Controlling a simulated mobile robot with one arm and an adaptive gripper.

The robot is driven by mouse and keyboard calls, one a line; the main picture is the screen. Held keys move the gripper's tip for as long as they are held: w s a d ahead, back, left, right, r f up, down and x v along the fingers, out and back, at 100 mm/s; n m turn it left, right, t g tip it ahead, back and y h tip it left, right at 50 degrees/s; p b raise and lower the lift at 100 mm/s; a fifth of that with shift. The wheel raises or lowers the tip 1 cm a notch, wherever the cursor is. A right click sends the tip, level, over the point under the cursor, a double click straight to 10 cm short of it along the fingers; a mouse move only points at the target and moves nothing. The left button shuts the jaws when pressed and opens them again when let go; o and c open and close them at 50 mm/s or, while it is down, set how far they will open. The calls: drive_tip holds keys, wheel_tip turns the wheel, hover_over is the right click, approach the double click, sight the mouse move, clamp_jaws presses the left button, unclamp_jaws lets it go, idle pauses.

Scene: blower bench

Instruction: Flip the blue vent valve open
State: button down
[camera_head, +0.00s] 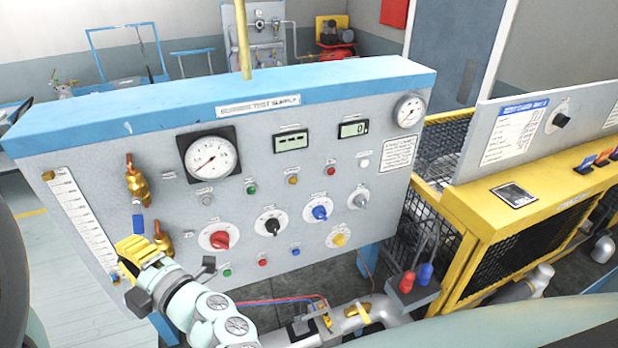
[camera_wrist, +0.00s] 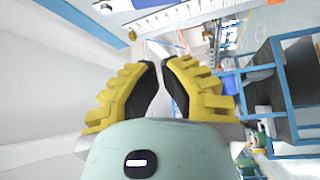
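The brass valve (camera_head: 137,183) is on the left part of the grey panel, and its blue handle (camera_head: 138,222) hangs straight down below the brass body. A second brass fitting (camera_head: 164,241) is lower and to the right. My gripper (camera_head: 131,248) has yellow fingers and is just below the blue handle in the head view; I cannot tell whether they touch. In the wrist view, the two fingers (camera_wrist: 160,66) stand slightly apart at the tips, with nothing visible between their black pads. The blue handle is not clearly visible in the wrist view.
The panel (camera_head: 290,180) carries dials, displays, buttons and colored knobs right of my gripper. A white graduated scale (camera_head: 84,225) is to the left. Pipes (camera_head: 350,318) run below the panel. A yellow-framed bench (camera_head: 500,215) stands to the right.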

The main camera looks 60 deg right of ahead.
sight(138, 223)
drive_tip(key=w+r+p, duration=0.2)
drive_tip(key=w, duration=0.6)
drive_tip(key=shift+s+d+f+p, duration=0.25)
drive_tip(key=shift+s+d+f, duration=0.15)
drive_tip(key=shift+d, duration=0.25)
drive_tip(key=shift+s+d+f+p, duration=0.3)
drive_tip(key=shift+s+d, duration=0.2)
drive_tip(key=shift+d, duration=0.1)
